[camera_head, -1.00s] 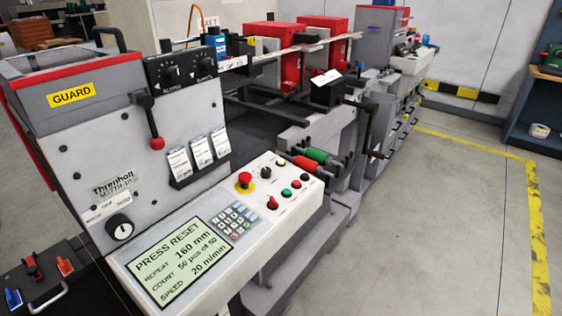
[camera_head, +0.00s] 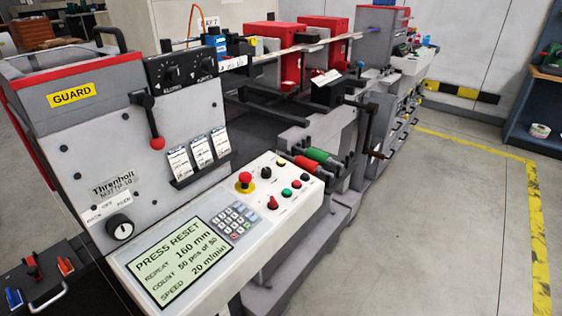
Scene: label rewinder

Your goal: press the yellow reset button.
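The control panel (camera_head: 262,215) slopes along the front of the label rewinder. A small yellow button (camera_head: 281,162) sits near the panel's far upper edge, beyond a black knob (camera_head: 266,173). A red mushroom button on a yellow base (camera_head: 244,181) is nearer and to the left. Neither of my grippers is in view.
Next to the yellow button are a green button (camera_head: 286,193), a red button (camera_head: 296,184), a black button (camera_head: 305,177) and a red selector (camera_head: 272,203). A keypad (camera_head: 231,221) lies beside the screen. A red-knobbed lever (camera_head: 156,142) stands out at left. Floor at right is clear.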

